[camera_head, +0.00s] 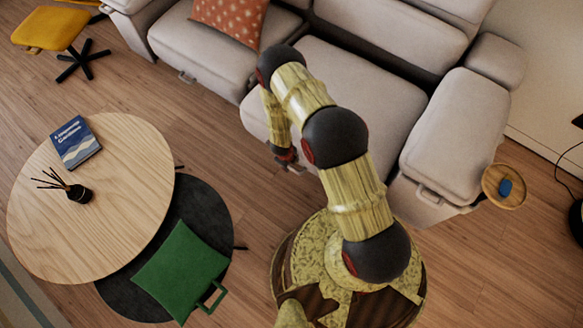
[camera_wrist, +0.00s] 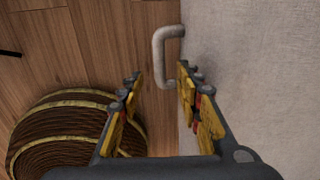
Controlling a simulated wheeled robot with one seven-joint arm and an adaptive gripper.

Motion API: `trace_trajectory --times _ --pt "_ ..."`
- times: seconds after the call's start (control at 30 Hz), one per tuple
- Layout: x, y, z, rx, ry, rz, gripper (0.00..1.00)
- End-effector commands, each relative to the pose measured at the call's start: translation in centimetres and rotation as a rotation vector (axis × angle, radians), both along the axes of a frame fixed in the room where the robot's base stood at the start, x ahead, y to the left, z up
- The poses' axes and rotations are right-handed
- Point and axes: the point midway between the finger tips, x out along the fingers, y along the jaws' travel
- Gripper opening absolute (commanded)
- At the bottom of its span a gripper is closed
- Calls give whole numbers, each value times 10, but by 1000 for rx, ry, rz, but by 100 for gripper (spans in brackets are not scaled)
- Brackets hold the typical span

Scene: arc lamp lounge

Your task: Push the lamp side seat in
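The lamp side seat (camera_head: 365,88) is the pale cushioned sofa seat nearer the dark floor stand at the right edge. A dark gap shows between it and its backrest. My gripper (camera_head: 292,163) is low at the seat's front, partly hidden by my arm in the head view. In the wrist view, my gripper (camera_wrist: 160,82) is open, its fingers apart. A pale looped handle (camera_wrist: 160,42) on the pale upholstered front (camera_wrist: 255,70) shows between and beyond the fingertips. I cannot tell whether the fingers touch it.
The other sofa seat (camera_head: 205,48) is at upper left. A round wooden table (camera_head: 120,220), a dark lower disc and a green cushion (camera_head: 180,270) stand at left. A small round side table (camera_head: 492,196) is at right. Wood floor lies open before the sofa.

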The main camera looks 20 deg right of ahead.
Motion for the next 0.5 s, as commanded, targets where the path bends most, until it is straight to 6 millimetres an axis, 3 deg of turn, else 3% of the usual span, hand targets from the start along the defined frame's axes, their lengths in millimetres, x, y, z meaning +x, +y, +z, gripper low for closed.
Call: trace_trajectory --times 0.5 --pt "6 -10 -68 2 2 -4 35"
